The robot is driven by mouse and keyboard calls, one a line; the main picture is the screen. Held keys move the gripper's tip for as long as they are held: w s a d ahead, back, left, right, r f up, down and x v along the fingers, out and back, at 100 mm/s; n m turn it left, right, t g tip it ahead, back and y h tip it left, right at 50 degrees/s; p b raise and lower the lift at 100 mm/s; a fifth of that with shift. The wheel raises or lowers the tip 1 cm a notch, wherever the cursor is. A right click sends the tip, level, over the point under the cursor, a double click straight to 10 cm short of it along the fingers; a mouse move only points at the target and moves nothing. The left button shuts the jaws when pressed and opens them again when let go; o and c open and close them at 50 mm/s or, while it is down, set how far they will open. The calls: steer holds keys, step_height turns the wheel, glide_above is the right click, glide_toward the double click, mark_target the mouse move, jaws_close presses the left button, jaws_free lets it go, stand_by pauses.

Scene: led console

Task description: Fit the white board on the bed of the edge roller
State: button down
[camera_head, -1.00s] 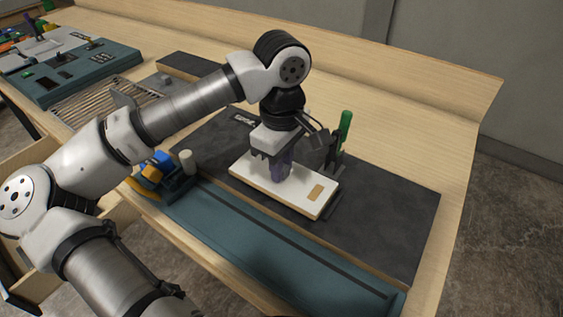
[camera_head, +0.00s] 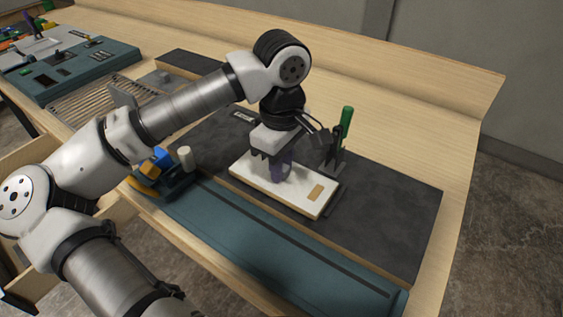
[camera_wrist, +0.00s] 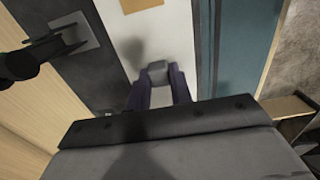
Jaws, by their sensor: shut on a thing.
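The white board (camera_head: 312,203) is a flat rectangle with a tan patch near its right end. My gripper (camera_head: 280,172) is above its middle, with purple fingers pointing down. In the wrist view my gripper (camera_wrist: 157,88) is shut on a grey knob on the white board (camera_wrist: 172,30). The board is level, over or on the dark mat; I cannot tell if it touches. A long teal bed (camera_head: 240,232) with a dark groove runs along the bench front, just in front of the board. A blue and yellow device with a pale roller (camera_head: 185,157), apparently the edge roller, stands at its left end.
A clamp with a green handle (camera_head: 346,122) stands close behind the board's right part. The dark mat (camera_head: 395,215) is clear at the right. A slatted rack (camera_head: 92,102) and a teal console (camera_head: 75,70) lie at the far left.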

steer(key=shift+f+b, duration=0.3)
steer(key=shift+b, duration=0.05)
stand_by(0.4)
steer(key=c, duration=1.2)
jaws_free()
steer(key=shift+o, duration=0.2)
step_height(320, 180, up, 14)
steer(key=b, duration=0.1)
steer(key=shift+s+f, duration=0.1)
